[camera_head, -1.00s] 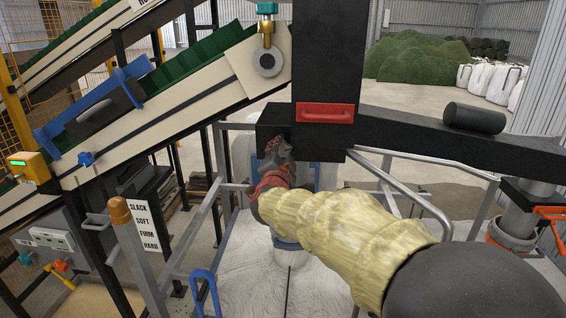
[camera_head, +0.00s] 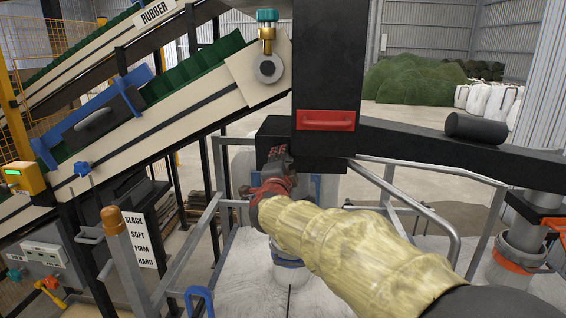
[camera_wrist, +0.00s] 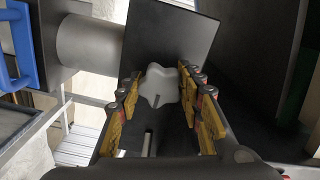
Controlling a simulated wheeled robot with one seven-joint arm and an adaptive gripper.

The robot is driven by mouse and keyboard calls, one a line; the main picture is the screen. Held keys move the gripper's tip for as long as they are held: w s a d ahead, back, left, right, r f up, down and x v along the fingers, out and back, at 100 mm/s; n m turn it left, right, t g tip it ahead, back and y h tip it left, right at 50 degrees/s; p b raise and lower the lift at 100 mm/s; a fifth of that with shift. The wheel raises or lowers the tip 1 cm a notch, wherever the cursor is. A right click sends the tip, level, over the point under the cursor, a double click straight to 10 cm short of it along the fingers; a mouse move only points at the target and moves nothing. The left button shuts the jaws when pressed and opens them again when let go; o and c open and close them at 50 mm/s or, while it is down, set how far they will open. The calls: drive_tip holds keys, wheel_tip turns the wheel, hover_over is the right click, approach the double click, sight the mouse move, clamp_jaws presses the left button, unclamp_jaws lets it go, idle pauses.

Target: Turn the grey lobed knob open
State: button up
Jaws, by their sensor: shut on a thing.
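The grey lobed knob (camera_wrist: 158,85) shows in the wrist view, on the face of a dark plate (camera_wrist: 185,35). Its lobes sit between the yellow-padded fingers of my gripper (camera_wrist: 160,92). The fingers are shut on the knob from both sides. In the head view my gripper (camera_head: 275,160) reaches the left side of a black box under the dark column (camera_head: 326,80). The knob is hidden there behind the gripper and the box.
A red handle (camera_head: 326,120) is on the column. A blue handle (camera_wrist: 18,45) and a grey cylinder (camera_wrist: 90,48) are left of the plate. Grey rails (camera_head: 425,205) stand around the white bag below. A sloping conveyor (camera_head: 150,115) fills the left.

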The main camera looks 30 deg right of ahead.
drive_tip(key=o, duration=1.2)
drive_tip(key=shift+s, duration=0.1)
drive_tip(key=v, duration=1.2)
